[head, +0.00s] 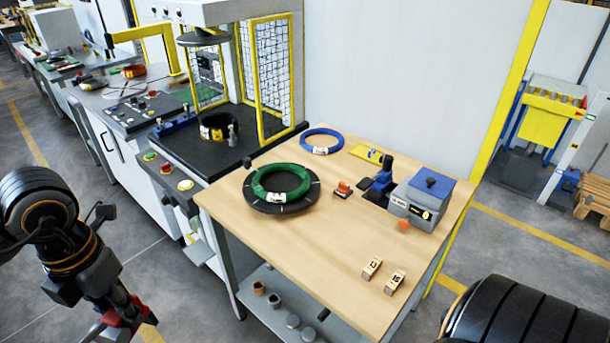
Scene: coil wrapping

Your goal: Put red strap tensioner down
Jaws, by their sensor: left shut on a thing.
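My left gripper (116,302) is at the lower left, over the floor and left of the wooden table (320,255). It is shut on the red strap tensioner (138,311). Only red parts of the tensioner show near the bottom edge; the rest is hidden by the gripper or cut off. The tensioner is apart from the table top. A dark rounded part of my right arm shows at the lower right; my right gripper is out of view.
A green coil (262,185) lies on a black turntable (285,208), with a blue coil (308,137) behind it. A grey box with a blue lid (432,185), a blue-black tool (380,178) and two numbered blocks (371,267) stand at right. The table's front middle is clear.

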